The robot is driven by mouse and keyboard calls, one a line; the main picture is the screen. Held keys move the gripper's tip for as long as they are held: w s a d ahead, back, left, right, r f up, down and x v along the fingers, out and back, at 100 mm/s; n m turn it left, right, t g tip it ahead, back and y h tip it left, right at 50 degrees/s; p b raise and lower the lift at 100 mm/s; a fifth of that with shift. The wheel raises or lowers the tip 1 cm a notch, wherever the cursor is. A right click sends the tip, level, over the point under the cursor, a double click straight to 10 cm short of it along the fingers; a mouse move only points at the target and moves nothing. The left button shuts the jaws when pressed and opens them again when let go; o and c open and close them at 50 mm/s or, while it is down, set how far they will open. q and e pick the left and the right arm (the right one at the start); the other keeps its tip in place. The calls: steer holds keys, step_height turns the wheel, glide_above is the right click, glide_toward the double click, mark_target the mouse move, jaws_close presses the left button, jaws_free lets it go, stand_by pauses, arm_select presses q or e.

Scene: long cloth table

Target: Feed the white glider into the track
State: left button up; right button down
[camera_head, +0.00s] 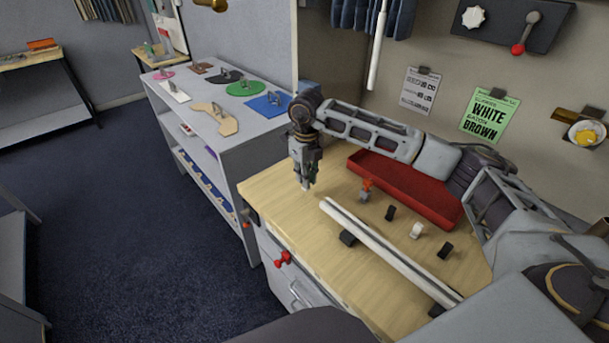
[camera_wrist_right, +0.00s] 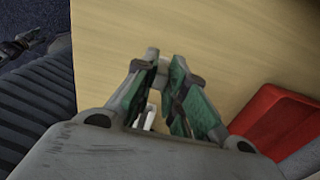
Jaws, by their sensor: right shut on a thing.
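The track (camera_head: 385,247) is a long white rail on black supports, running from the table's middle toward the lower right. The held piece is apart from the track. A dark jointed part at the left edge of the right wrist view may be my left gripper (camera_wrist_right: 22,45); its jaws are unclear.
A red tray (camera_head: 405,190) lies behind the track. Between them stand an orange-topped grey piece (camera_head: 365,191), two black pieces (camera_head: 390,212) (camera_head: 446,250) and another white piece (camera_head: 416,231). A grey shelf (camera_head: 205,140) stands left of the table. The table's left corner is clear.

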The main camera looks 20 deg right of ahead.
steer(key=shift+s+d, duration=0.25)
steer(key=shift+s, duration=0.55)
steer(key=shift+s+d, duration=0.3)
steer(key=shift+s, duration=0.5)
steer(key=shift+s+d, duration=0.25)
steer(key=shift+s, duration=0.55)
steer(key=shift+b, duration=0.35)
stand_by(0.6)
steer(key=shift+s+d+b, duration=0.15)
steer(key=shift+s+d, duration=0.2)
steer(key=shift+s, duration=0.65)
steer(key=shift+s+d+b, duration=0.15)
steer(key=shift+s+d, duration=0.2)
steer(key=shift+s, duration=0.7)
steer(key=shift+s+d+b, duration=0.15)
steer(key=shift+s+d, duration=0.2)
steer(key=shift+s, duration=0.65)
stand_by(1.6)
